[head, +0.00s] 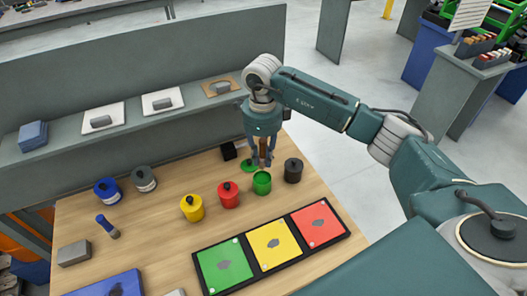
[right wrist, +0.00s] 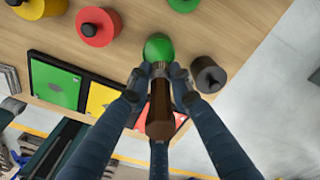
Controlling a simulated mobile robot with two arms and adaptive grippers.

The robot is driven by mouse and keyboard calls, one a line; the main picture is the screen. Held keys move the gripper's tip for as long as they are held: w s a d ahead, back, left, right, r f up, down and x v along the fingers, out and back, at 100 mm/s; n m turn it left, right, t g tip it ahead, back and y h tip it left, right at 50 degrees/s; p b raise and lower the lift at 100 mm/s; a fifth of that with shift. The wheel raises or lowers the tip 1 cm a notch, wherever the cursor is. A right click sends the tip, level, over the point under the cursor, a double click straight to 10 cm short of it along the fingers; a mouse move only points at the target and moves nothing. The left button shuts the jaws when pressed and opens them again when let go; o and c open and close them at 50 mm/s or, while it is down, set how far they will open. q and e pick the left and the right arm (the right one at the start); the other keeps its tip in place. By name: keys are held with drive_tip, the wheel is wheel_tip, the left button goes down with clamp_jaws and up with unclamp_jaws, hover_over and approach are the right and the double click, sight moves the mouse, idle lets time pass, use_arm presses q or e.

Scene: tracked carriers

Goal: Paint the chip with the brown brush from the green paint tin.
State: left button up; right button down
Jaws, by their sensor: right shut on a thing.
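My right gripper (head: 262,160) is shut on the brown brush (head: 264,148), handle up, at the green paint tin (head: 262,183). Grey flat pieces lie on the green (head: 210,262), yellow (head: 285,254) and red (head: 302,218) squares; which one is the chip is unclear. My left gripper is out of view.
A red tin (head: 229,195), a yellow tin (head: 192,208) and a dark tin (head: 293,170) stand close to the green one. A blue tin (head: 108,191), a grey tin (head: 144,179) and a blue-handled brush (head: 107,226) are at left. A shelf (head: 60,155) runs behind the table.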

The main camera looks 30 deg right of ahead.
sight(262, 168)
drive_tip(key=shift+a+f+b, duration=0.25)
drive_tip(key=shift+f+b, duration=0.25)
drive_tip(key=shift+f, duration=0.35)
wheel_tip(262, 168, down, 4)
drive_tip(key=shift+d+r+b, duration=0.1)
drive_tip(key=shift+r+b, duration=0.15)
drive_tip(key=shift+b, duration=0.65)
drive_tip(key=shift+f, duration=0.35)
use_arm(q)
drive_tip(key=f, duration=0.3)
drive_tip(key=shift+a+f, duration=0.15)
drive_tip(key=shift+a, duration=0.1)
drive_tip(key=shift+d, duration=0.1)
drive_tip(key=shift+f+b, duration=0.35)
drive_tip(key=shift+b, duration=0.2)
use_arm(e)
drive_tip(key=shift+f, duration=0.45)
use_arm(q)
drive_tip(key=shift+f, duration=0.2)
use_arm(e)
drive_tip(key=shift+f, duration=0.1)
